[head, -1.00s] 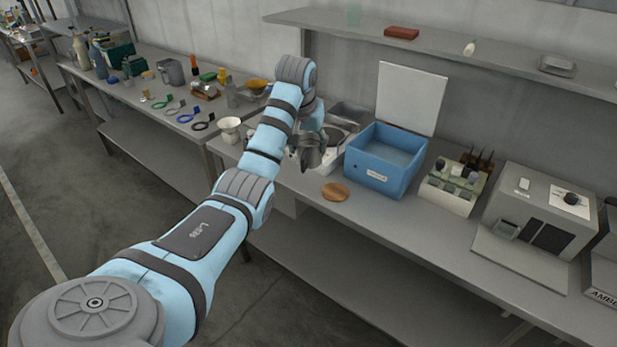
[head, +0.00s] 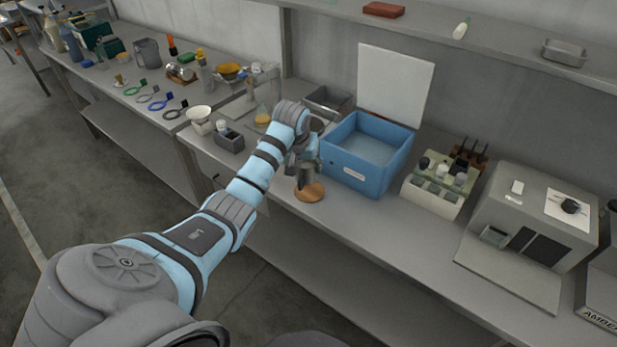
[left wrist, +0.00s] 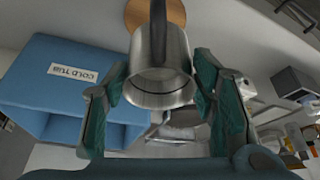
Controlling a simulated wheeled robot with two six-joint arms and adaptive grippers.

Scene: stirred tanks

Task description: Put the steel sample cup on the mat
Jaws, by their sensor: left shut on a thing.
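The steel sample cup (left wrist: 160,62) is a brushed metal cup with a handle. In the left wrist view it sits between the two green-padded fingers of my left gripper (left wrist: 162,98), which is shut on it. In the head view my left gripper (head: 305,170) holds the cup right above the round brown mat (head: 309,193), in front of the blue tub. The mat also shows beyond the cup in the left wrist view (left wrist: 141,12). I cannot tell whether the cup touches the mat. My right gripper is out of view.
The blue cold tub (head: 342,184), its white lid raised, stands close behind and right of the mat. A rack of bottles (head: 435,196) and a grey instrument (head: 486,195) stand further right. A dark grey container (head: 230,142) stands left. The bench front around the mat is clear.

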